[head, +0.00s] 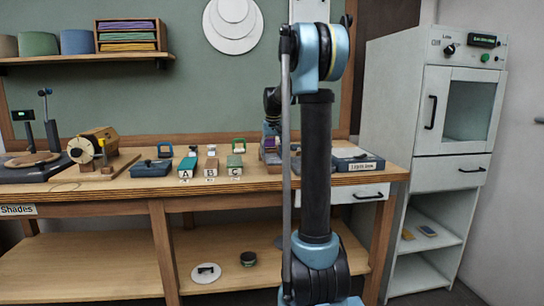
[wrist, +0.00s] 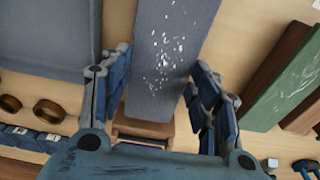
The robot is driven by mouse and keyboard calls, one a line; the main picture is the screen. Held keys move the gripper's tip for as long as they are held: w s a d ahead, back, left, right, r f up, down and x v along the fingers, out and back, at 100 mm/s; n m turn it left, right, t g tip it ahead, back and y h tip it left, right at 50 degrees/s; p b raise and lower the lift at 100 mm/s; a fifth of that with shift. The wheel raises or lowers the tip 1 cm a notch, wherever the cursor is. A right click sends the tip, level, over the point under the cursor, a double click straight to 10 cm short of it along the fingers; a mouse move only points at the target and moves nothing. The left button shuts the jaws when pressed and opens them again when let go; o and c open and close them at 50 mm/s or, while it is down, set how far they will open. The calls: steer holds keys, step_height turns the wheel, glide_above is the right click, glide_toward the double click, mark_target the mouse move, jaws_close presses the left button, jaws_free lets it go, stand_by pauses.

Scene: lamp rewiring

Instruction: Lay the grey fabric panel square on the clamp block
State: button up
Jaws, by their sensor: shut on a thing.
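The grey fabric panel (wrist: 172,45), speckled with white glints, runs up between the fingers of my gripper (wrist: 155,85) in the wrist view. The gripper is shut on it, one finger along each side edge. A brown wooden piece with a purple strip (wrist: 143,143) shows just below the panel's near end. I cannot tell whether the panel touches anything beneath it, and I cannot make out the clamp block for sure. In the head view my arm hides the panel and most of the gripper, over the bench's right part.
In the wrist view a large grey flat piece (wrist: 45,40) lies left, brass rings (wrist: 48,112) below it, and a green panel (wrist: 285,85) beside wood at right. On the bench (head: 100,188) stand blocks labelled A, B and C (head: 235,170) and a wooden winder (head: 95,148).

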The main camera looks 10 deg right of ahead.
steer(key=o, duration=1.1)
steer(key=o, duration=0.5)
steer(key=shift+r, duration=0.1)
steer(key=shift+r, duration=3.85)
